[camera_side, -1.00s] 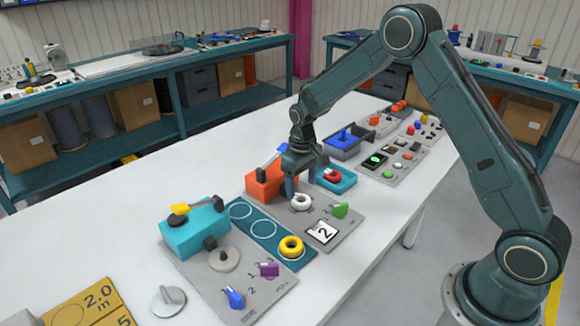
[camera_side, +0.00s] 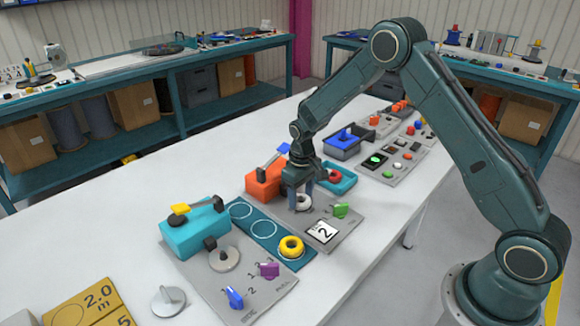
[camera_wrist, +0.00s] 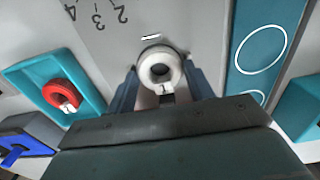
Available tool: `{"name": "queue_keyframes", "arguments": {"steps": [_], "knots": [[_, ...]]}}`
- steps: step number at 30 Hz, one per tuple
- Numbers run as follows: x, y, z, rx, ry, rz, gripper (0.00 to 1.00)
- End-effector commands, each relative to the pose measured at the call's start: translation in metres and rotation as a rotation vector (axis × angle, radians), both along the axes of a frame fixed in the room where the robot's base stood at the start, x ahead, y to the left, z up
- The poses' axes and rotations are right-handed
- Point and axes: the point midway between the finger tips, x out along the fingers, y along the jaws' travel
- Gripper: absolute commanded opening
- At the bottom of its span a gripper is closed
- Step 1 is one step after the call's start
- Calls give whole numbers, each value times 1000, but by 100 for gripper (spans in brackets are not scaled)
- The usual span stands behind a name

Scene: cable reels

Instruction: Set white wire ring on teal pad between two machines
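The white wire ring (camera_side: 303,202) sits on the grey plate of the orange machine (camera_side: 264,180). My gripper (camera_wrist: 161,82) is low over it, with one finger on each side of the ring (camera_wrist: 158,66). The fingers look spread, and I cannot see a firm contact. The teal pad (camera_side: 251,230) lies between the orange machine's plate and the teal machine (camera_side: 195,231). It has white circle outlines, and a yellow ring (camera_side: 291,247) sits at its near end. The pad also shows at right in the wrist view (camera_wrist: 238,80).
A teal tray (camera_side: 345,185) with a red ring (camera_wrist: 62,94) stands beside the orange machine. The two farther pad circles are empty.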

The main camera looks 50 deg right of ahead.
Motion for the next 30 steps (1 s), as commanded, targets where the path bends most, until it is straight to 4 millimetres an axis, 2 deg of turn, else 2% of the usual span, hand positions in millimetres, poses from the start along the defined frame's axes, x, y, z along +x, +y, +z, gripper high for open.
{"name": "queue_keyframes", "arguments": {"steps": [1,3,10,30], "knots": [[0,0,0,0,0,0,34],[0,0,0,0,0,0,26],[1,0,8,0,-2,0,25],[1,0,73,0,-2,0,25]]}}
